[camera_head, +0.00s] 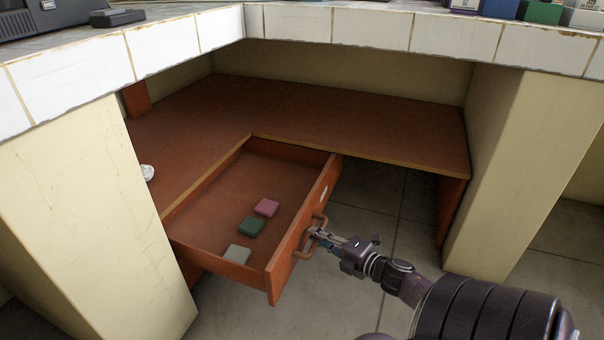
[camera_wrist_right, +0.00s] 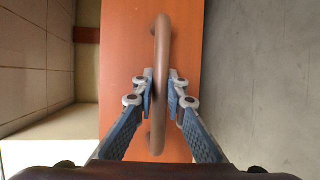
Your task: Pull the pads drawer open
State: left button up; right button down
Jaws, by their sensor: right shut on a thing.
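The pads drawer (camera_head: 300,228) is a reddish-brown wooden drawer that stands pulled out from under the desk. Inside lie a pink pad (camera_head: 266,207), a green pad (camera_head: 251,226) and a grey pad (camera_head: 237,254). Its front carries a brown bow handle (camera_head: 304,252) and a small pale label. My right gripper (camera_head: 316,232) is at the handle and shut on it. In the right wrist view the handle (camera_wrist_right: 161,60) runs between the two fingers (camera_wrist_right: 161,95), with the drawer front (camera_wrist_right: 120,70) behind it. My left gripper is not in view.
A wooden desk top (camera_head: 330,125) sits in the recess under a white tiled counter (camera_head: 370,28). Cream pillars (camera_head: 85,225) stand at left and right. The tiled floor (camera_head: 400,215) beside the drawer is clear.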

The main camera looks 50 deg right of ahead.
jog(key=shift+s+d, duration=0.2)
jog(key=shift+s, duration=0.5)
jog(key=c, duration=1.9)
grip_release()
jog(key=shift+c, duration=0.2)
jog(key=s+r, duration=0.2)
jog(key=s, duration=0.9)
jog(key=shift+s, duration=0.35)
